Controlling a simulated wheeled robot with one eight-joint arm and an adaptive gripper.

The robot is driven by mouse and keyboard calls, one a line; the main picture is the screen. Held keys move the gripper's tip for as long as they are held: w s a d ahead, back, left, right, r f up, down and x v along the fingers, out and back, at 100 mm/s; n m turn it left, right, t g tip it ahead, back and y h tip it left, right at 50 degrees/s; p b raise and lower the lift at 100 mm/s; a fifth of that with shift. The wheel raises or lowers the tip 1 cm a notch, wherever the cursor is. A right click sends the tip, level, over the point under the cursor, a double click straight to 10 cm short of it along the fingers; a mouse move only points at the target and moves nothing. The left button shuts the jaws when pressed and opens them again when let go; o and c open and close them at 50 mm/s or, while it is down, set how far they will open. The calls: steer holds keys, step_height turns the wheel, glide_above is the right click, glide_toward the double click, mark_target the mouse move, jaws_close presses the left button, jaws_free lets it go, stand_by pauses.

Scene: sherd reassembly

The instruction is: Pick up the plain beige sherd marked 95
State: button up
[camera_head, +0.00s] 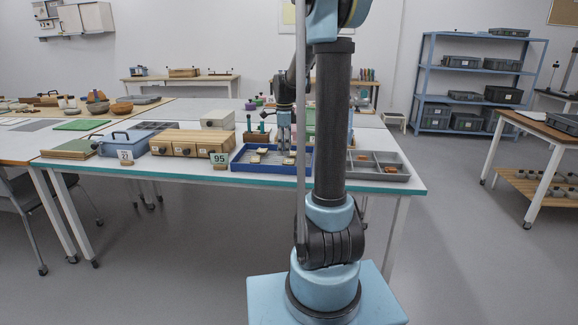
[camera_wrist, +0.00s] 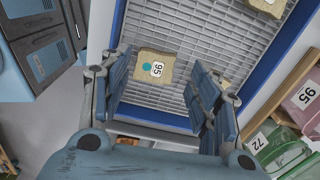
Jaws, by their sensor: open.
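The beige sherd marked 95 (camera_wrist: 147,77) lies flat on the grey grid floor of the blue tray (camera_wrist: 128,121) in the wrist view. It has a white label and a teal dot. My gripper (camera_wrist: 161,66) is open, with one finger to each side of this sherd in the picture; I cannot tell how far above it they are. A second beige sherd (camera_wrist: 268,5) lies at the top right, and a piece of another shows behind the right finger. In the head view my gripper (camera_head: 284,148) points down over the blue tray (camera_head: 238,171), where several small sherds lie.
Left of the blue tray stand a wooden drawer box (camera_head: 190,145) and a card marked 95 (camera_head: 219,160). A grey compartment tray (camera_head: 384,170) lies to its right. The wrist view shows a pink box marked 95 (camera_wrist: 303,98) and a green one marked 72 (camera_wrist: 280,150).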

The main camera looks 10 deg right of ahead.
mark_target(286, 161)
steer(key=shift+s+d+f, duration=0.1)
steer(key=shift+f, duration=1.4)
steer(key=shift+s+f, duration=0.1)
steer(key=shift+f, duration=1.4)
steer(key=c, duration=0.8)
